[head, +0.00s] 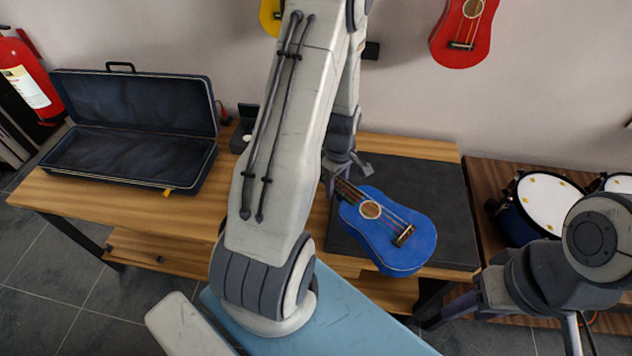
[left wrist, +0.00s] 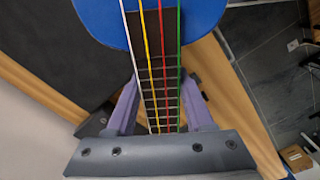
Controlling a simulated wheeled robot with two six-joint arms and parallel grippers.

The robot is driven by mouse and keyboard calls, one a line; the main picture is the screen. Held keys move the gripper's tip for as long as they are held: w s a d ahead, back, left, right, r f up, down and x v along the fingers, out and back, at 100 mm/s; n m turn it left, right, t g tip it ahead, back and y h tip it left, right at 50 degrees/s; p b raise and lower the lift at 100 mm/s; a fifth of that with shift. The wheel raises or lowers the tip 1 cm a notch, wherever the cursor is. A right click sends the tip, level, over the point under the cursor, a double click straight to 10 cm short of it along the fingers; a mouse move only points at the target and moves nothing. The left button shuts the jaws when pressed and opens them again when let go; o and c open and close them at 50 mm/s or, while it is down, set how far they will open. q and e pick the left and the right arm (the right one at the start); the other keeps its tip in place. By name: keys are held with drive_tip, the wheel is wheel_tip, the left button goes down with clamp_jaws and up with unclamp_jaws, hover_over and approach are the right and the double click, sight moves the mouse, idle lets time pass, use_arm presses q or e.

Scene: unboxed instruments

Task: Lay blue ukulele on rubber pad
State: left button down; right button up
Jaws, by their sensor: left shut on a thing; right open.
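The blue ukulele (head: 397,232) is over the front part of the dark rubber pad (head: 425,185) on the wooden table, its body reaching past the pad's front edge. I cannot tell whether it touches the pad. My left gripper (head: 345,176) is shut on the ukulele's neck. In the left wrist view the neck (left wrist: 160,85) runs between the two purple fingers (left wrist: 160,105), strings facing the camera. The pad also shows in the left wrist view (left wrist: 50,50). My right gripper (head: 428,322) is at the lower right, open and apart from the ukulele; its fingers are partly hidden.
An open dark instrument case (head: 130,185) stands on the table's left part (head: 90,198). Drums (head: 540,205) stand on a shelf at the right. A red ukulele (head: 463,32) hangs on the wall. The back right of the pad is bare.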

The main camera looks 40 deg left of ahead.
use_arm(q)
drive_tip(key=s+a+n, duration=0.2)
drive_tip(key=a+n, duration=0.3)
drive_tip(key=n, duration=0.2)
wheel_tip(320, 180, down, 11)
drive_tip(key=b, duration=0.8)
drive_tip(key=shift+d, duration=0.25)
idle(0.8)
drive_tip(key=shift+s+f+b, duration=0.1)
drive_tip(key=shift+f+b, duration=0.45)
idle(0.3)
drive_tip(key=shift+c, duration=1)
unclamp_jaws()
drive_tip(key=shift+r, duration=0.1)
